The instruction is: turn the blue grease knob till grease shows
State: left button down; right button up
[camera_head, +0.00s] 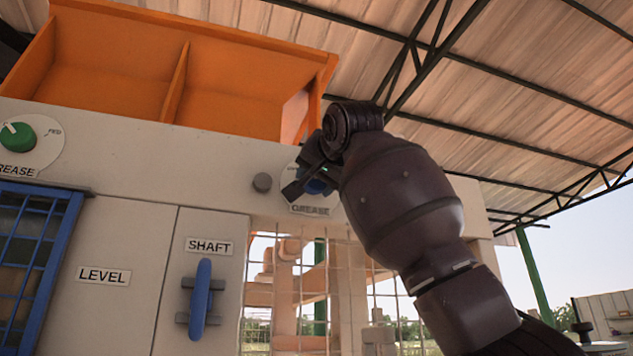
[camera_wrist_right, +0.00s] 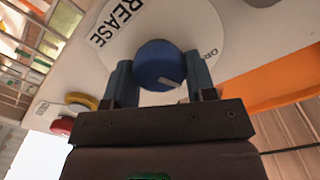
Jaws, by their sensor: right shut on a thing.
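The blue grease knob (camera_wrist_right: 160,66) is round with a pale pointer mark, on a white dial plate (camera_wrist_right: 202,27) lettered "GREASE". My right gripper (camera_wrist_right: 161,80) has a finger on each side of the knob and is shut on it. In the head view the right gripper (camera_head: 312,180) covers most of the blue knob (camera_head: 318,187) on the pale machine panel. No grease shows in either view. My left gripper is not in view.
A green knob (camera_head: 17,136) sits on another grease dial at the left. Below are a blue shaft handle (camera_head: 201,299) and a wire mesh opening (camera_head: 290,290). An orange hopper (camera_head: 120,70) stands above. Yellow (camera_wrist_right: 80,101) and red (camera_wrist_right: 62,126) buttons show in the wrist view.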

jog(key=m, duration=1.3)
jog(key=shift+d+f, duration=0.1)
jog(key=shift+f, duration=0.1)
dwell(0.4)
jog(key=o, duration=0.9)
